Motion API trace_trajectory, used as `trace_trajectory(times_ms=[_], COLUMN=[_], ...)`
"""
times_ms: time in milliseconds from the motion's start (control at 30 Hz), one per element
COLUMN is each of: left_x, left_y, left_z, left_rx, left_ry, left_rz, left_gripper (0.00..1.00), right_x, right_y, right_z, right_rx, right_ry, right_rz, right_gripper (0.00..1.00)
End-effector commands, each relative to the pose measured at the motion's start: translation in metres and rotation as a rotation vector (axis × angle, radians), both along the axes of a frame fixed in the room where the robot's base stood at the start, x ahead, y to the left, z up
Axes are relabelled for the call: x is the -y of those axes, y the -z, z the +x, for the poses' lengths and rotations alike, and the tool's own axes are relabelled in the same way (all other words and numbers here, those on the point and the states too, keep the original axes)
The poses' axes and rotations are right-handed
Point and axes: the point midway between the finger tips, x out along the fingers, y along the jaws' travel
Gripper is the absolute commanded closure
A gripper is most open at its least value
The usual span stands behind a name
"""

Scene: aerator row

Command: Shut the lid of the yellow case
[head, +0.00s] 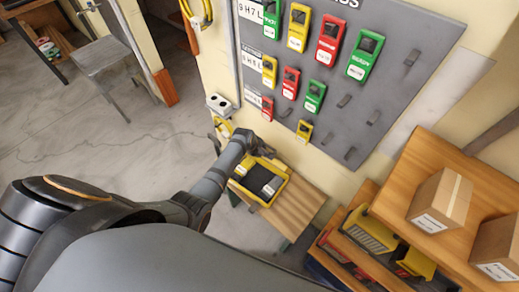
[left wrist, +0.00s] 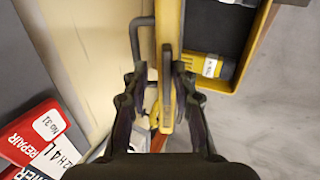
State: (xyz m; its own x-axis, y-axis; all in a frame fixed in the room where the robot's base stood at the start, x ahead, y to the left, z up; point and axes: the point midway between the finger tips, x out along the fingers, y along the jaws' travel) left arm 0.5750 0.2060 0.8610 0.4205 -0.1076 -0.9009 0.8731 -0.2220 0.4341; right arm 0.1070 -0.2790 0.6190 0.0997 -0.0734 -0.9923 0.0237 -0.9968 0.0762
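The yellow case (head: 249,194) stands open on a small slatted wooden bench, with a dark inside and a labelled item in it. It also shows in the left wrist view (left wrist: 257,50), with a yellow labelled cylinder inside. Its lid (left wrist: 168,30) stands raised, seen edge-on in the left wrist view. My left gripper (head: 264,150) is at the wall side of the case in the head view. In the left wrist view its fingers (left wrist: 159,75) are apart, one on each side of the lid's edge; a gap shows on the left side. My right gripper is in neither view.
The wooden bench (head: 305,203) is close to the wall. A grey board (head: 340,110) with coloured tags hangs above. A wooden shelf (head: 420,170) with cardboard boxes and yellow bins stands right. A stool (head: 105,60) is far left. Open floor lies left of the bench.

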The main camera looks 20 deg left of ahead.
Motion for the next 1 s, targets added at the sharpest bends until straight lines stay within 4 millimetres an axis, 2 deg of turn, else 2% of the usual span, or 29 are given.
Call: trace_trajectory(times_ms=[33,133,600,1000], left_x=[-0.001,-0.002,-0.010,-0.010], left_y=[-0.011,-0.018,-0.053,-0.057], left_z=[-0.003,-0.008,-0.037,-0.039], left_rx=[0.000,-0.001,0.001,0.000], left_ry=[0.000,0.000,0.000,0.000], left_rz=[0.000,0.000,0.001,0.000], left_gripper=[0.74,0.74,0.74,0.74], right_x=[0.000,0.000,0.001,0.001], right_y=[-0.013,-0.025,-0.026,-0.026], right_z=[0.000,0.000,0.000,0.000], right_rx=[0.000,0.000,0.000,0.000], right_ry=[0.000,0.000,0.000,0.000], right_rz=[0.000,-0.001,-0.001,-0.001], right_gripper=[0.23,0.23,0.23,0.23])
